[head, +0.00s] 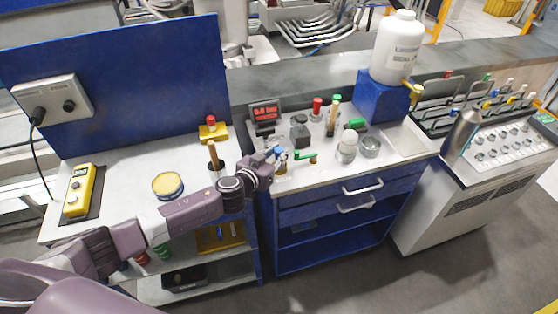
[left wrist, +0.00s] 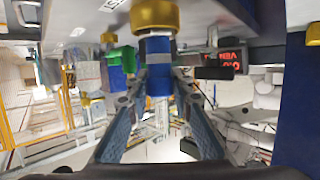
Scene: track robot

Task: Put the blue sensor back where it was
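The blue sensor (left wrist: 159,80) is a short blue cylinder with a grey band, in line with a gold fitting (left wrist: 155,15) at the worktop. My left gripper (left wrist: 160,85) has a finger on each side of the sensor, and the fingertips look closed against it. In the head view my left gripper (head: 276,157) is over the front left of the middle worktop, and a little gold shows just under it. The gripper mostly hides the sensor there. My right gripper is not in view.
A green-topped fitting (head: 305,157) lies close to the right of the gripper. A red display (head: 265,112), a dark bottle (head: 299,132) and a glass jar (head: 346,146) stand on the same worktop. A mallet-like tool (head: 214,158) stands to the left.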

